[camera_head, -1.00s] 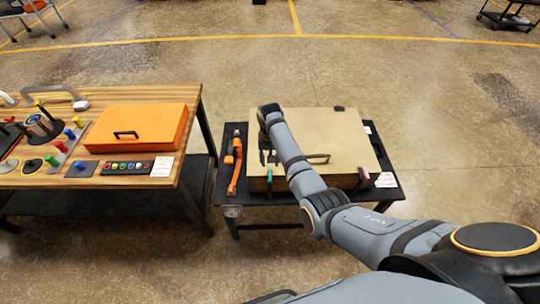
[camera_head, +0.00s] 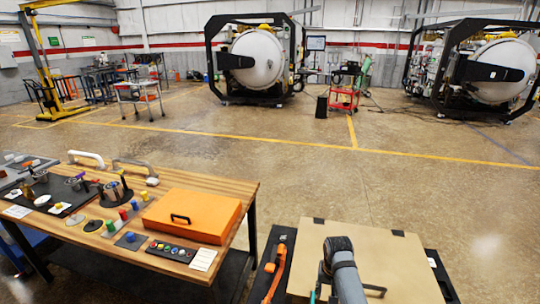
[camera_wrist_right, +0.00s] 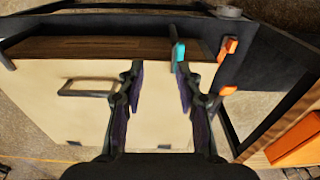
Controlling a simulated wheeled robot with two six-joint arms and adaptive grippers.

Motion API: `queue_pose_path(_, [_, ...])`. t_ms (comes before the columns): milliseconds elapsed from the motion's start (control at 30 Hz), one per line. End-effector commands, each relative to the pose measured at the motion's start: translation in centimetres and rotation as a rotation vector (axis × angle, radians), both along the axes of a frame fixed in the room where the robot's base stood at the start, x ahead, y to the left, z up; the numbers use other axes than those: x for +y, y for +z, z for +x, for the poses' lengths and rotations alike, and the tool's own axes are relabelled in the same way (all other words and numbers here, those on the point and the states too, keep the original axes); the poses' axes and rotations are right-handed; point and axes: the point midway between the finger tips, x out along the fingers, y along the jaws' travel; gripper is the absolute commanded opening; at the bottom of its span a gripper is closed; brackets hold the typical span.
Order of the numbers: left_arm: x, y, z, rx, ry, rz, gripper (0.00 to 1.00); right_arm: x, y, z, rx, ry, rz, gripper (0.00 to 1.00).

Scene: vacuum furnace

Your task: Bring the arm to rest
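My right arm rises from the bottom of the head view over a tan box with a handle (camera_head: 395,250). My right gripper (camera_head: 326,274) is at its end, mostly hidden by the arm. In the right wrist view the gripper (camera_wrist_right: 157,72) is open, its two dark fingers apart with nothing between them. The tan box (camera_wrist_right: 65,115) shows behind the fingers, with its handle to their left. A teal clip (camera_wrist_right: 180,52) on the box edge appears by the right fingertip. Whether anything touches, I cannot tell. My left gripper is not in view.
An orange tool (camera_head: 275,272) lies on the black table beside the box. Left of it, a wooden table (camera_head: 240,188) holds an orange case (camera_head: 192,214) and several small parts. Two furnaces (camera_head: 258,60) stand far back. The floor between is clear.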

Motion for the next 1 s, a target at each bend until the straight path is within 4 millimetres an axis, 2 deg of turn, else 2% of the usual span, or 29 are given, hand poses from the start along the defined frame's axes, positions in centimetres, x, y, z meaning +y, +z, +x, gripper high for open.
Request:
queue_pose_path(33, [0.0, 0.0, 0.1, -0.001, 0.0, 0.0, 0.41, -1.3, -1.2, -2.8, -0.018, 0.015, -0.015, 0.35])
queue_pose_path(100, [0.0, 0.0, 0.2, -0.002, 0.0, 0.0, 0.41, -2.6, -1.6, -6.3, -0.058, 0.054, -0.035, 0.35])
queue_pose_path(200, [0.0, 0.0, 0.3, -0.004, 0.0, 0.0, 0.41, -3.7, -1.2, -10.1, -0.104, 0.106, -0.06, 0.35])
queue_pose_path(400, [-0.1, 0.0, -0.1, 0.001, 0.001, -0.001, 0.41, -4.6, 0.6, -15.7, -0.163, 0.197, -0.095, 0.35])
queue_pose_path(600, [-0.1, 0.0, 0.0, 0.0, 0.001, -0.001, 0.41, -4.6, 3.0, -19.7, -0.206, 0.274, -0.117, 0.35])
queue_pose_path(800, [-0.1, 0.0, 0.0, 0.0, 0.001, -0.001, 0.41, -4.3, 5.5, -22.7, -0.239, 0.341, -0.129, 0.35])
queue_pose_path(833, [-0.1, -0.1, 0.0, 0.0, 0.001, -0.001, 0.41, -4.3, 5.2, -22.8, -0.239, 0.346, -0.129, 0.35])
queue_pose_path(1000, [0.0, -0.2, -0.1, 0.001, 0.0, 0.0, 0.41, -4.7, 0.6, -21.7, -0.22, 0.337, -0.126, 0.35])
